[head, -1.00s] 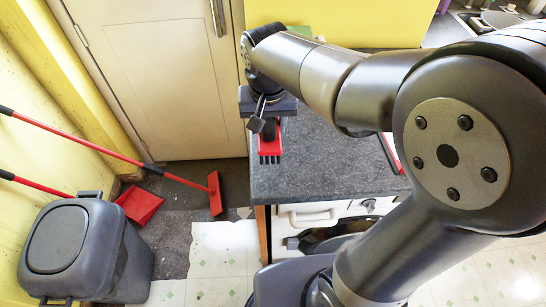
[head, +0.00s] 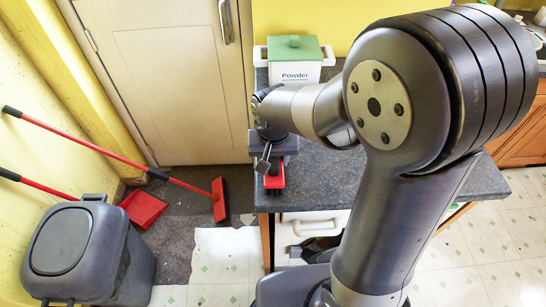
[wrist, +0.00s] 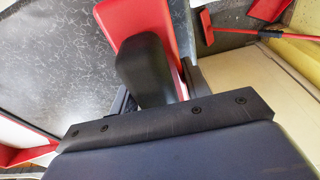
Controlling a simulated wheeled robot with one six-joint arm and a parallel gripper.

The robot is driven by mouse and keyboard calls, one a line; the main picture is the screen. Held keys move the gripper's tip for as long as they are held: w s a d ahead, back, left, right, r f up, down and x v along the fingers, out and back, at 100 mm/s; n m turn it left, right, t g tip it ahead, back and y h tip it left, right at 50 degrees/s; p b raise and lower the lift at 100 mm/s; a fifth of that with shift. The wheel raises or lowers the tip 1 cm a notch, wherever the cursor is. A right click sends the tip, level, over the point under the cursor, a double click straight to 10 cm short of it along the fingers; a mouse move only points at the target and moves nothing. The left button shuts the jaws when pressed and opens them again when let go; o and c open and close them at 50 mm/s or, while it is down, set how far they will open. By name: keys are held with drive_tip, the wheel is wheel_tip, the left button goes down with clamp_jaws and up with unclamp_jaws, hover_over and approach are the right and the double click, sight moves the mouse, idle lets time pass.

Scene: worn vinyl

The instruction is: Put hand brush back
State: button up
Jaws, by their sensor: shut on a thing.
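The hand brush (head: 275,181) is red with dark bristles at its near end. My gripper (head: 270,168) is shut on it and holds it by the left front corner of the dark countertop (head: 325,185). I cannot tell whether the brush touches the top. In the wrist view the red brush (wrist: 130,18) lies behind a dark finger of my gripper (wrist: 152,78), and part of it is hidden.
A white box marked "Powder" with a green lid (head: 293,47) stands at the back of the counter. A red-edged pale thing (wrist: 14,154) shows at lower left in the wrist view. A grey bin (head: 75,255), red broom (head: 219,200) and red dustpan (head: 143,208) are on the floor at left.

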drive_tip(key=shift+f, duration=0.15)
drive_tip(key=o, duration=0.9)
drive_tip(key=r, duration=0.4)
drive_tip(key=s+r, duration=0.1)
drive_tip(key=r, duration=0.7)
drive_tip(key=shift+s+r, duration=0.15)
drive_tip(key=shift+s, duration=0.25)
